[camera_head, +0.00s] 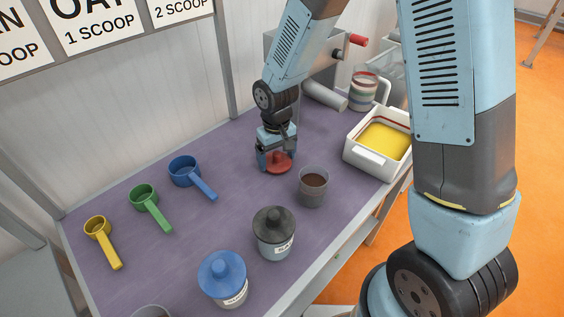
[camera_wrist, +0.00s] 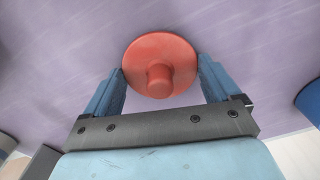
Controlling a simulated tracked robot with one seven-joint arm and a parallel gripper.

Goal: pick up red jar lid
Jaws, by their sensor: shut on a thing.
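The red jar lid (camera_head: 279,164) is a round disc with a knob, low over the purple table top behind the open grey jar. In the wrist view the red jar lid (camera_wrist: 160,62) sits between the two blue fingers, its knob towards the camera. My gripper (camera_head: 274,160) is shut on the lid, one finger at each side of it. In the wrist view my gripper (camera_wrist: 161,85) spans the lid's rim. I cannot tell whether the lid touches the table.
An open jar with dark contents (camera_head: 313,187) stands just in front. A black-lidded jar (camera_head: 274,235) and a blue-lidded jar (camera_head: 222,279) are nearer. Yellow (camera_head: 101,240), green (camera_head: 149,206) and blue (camera_head: 190,176) scoops lie left. A white tub (camera_head: 368,157) stands right.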

